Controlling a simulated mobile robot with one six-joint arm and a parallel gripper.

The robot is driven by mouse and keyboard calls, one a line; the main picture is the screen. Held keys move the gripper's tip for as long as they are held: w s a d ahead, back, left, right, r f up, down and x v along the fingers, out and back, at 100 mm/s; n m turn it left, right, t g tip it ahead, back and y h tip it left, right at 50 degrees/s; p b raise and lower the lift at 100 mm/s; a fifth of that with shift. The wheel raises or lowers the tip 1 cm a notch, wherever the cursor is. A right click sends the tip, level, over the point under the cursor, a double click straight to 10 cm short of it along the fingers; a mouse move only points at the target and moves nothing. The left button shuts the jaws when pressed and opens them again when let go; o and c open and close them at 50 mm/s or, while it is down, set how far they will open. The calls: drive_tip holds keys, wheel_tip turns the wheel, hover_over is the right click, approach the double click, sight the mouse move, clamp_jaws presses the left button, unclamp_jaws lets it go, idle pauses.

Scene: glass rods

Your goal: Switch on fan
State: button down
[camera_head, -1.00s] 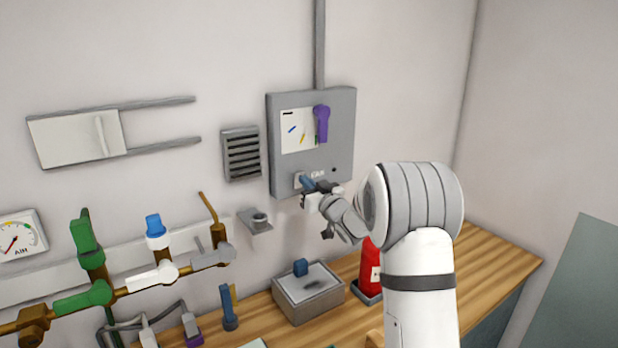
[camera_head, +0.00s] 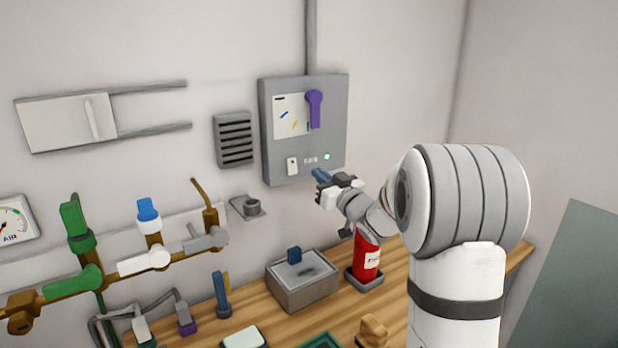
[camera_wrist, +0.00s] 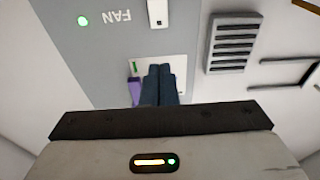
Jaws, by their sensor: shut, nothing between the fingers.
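The grey fan control box (camera_head: 335,110) is on the wall, with a white rocker switch (camera_head: 292,166) at its lower left and a green lamp (camera_head: 327,156) lit at its lower right. The switch shows upside down in the wrist view (camera_wrist: 158,12), beside the lettering FAN and the lit green lamp (camera_wrist: 82,20). My gripper (camera_head: 319,174) is in front of the box's lower edge, to the right of the switch and apart from it. Its blue fingers (camera_wrist: 159,85) are together and empty.
A purple lever (camera_head: 315,108) is on the box above the switch. A slatted vent (camera_head: 235,139) is left of it. Below are a grey basin (camera_head: 302,284), a red bottle (camera_head: 367,258) and valve pipes (camera_head: 150,258). Open space lies before the wall.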

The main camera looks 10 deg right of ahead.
drive_tip(key=shift+s+d+r, duration=0.1)
drive_tip(key=shift+s+d, duration=0.25)
drive_tip(key=shift+s, duration=0.45)
drive_tip(key=shift+s+d+r, duration=0.1)
drive_tip(key=shift+s+d, duration=0.2)
drive_tip(key=shift+s, duration=0.45)
